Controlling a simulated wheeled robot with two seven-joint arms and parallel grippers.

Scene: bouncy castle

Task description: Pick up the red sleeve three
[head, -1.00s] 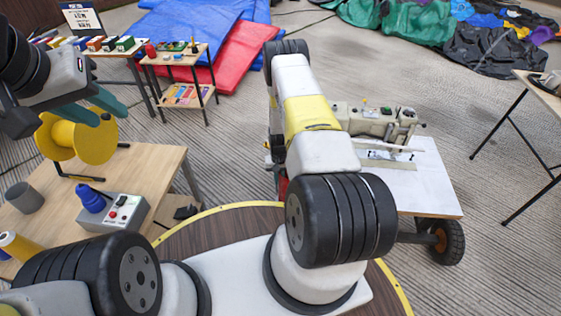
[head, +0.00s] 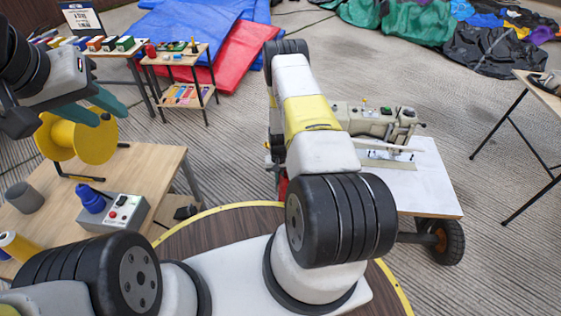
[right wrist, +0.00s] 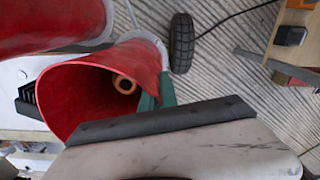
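In the right wrist view a red sleeve (right wrist: 70,90) faces me with its round open end, and a pale ring shows inside it. A second red sleeve (right wrist: 50,20) crosses the upper left corner. No number is readable on either. My right gripper (right wrist: 156,95) has its teal fingers at the right rim of the nearer sleeve. Whether they are closed on its wall is hard to see. In the head view that gripper and the sleeves are hidden behind my right arm. My left gripper (head: 100,108) has its teal fingers apart, near a yellow spool (head: 80,138).
A sewing machine (head: 375,123) stands on a white wheeled table (head: 430,180) beyond my right arm. Open floor lies to the right.

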